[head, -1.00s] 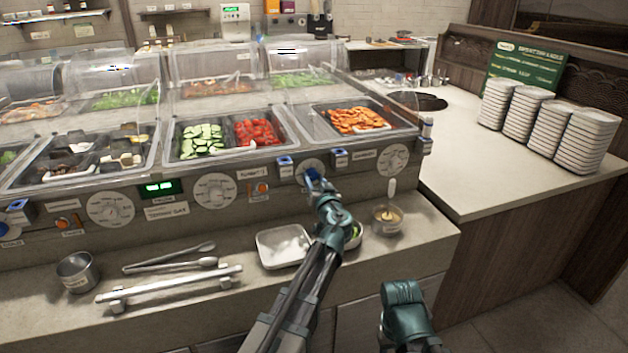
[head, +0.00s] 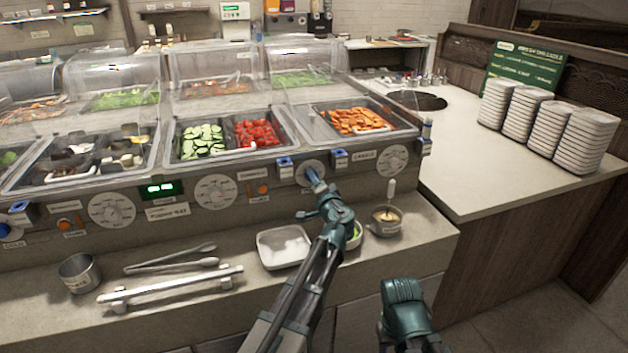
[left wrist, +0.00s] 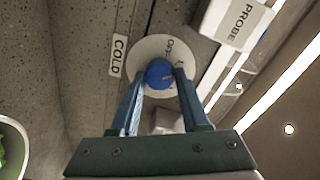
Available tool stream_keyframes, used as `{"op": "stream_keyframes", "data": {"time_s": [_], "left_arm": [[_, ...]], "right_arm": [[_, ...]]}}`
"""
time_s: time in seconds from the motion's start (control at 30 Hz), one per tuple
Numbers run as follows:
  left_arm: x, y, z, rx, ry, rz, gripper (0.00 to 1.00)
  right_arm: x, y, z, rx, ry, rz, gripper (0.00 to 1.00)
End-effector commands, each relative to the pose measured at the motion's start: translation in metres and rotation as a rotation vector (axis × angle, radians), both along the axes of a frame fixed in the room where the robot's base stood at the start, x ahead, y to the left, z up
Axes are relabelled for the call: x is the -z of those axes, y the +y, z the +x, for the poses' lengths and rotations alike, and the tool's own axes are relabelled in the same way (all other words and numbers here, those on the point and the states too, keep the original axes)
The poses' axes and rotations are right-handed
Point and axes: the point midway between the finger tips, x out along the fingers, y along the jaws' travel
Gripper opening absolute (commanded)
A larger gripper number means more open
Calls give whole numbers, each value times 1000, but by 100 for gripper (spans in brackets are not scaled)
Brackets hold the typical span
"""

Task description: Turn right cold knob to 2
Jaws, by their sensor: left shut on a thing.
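The right cold knob is a blue knob (left wrist: 160,73) on a round white dial plate (left wrist: 140,54), beside a COLD label (left wrist: 118,55) in the left wrist view. In the head view its pale dial plate (head: 308,168) is on the counter's front panel, and the knob is mostly hidden by my gripper. My left gripper (head: 314,178) is shut on the knob, with one finger on each side of it in the left wrist view (left wrist: 162,80). Only part of the dial's marks show, and the setting is too small to read. My right gripper (head: 404,300) hangs low at the front, its fingertips not visible.
A larger white dial (head: 391,160) is right of the knob. Below on the ledge are a white tray (head: 284,247) and a sauce cup with a spoon (head: 386,221). Plate stacks (head: 541,124) stand on the right counter.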

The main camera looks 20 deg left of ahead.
Motion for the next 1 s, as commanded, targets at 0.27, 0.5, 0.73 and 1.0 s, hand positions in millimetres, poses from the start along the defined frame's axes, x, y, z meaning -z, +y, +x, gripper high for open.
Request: {"op": "stream_keyframes", "data": {"time_s": [0.27, 0.5, 0.73, 1.0], "left_arm": [[0, -1, 0, 1, 141, 206, 0], [0, -1, 0, 1, 239, 352, 0], [0, -1, 0, 1, 302, 444, 0], [0, -1, 0, 1, 336, 492, 0]], "right_arm": [[-2, 0, 0, 0, 0, 0, 50], [-2, 0, 0, 0, 0, 0, 50], [-2, 0, 0, 0, 0, 0, 50], [-2, 0, 0, 0, 0, 0, 50]]}}
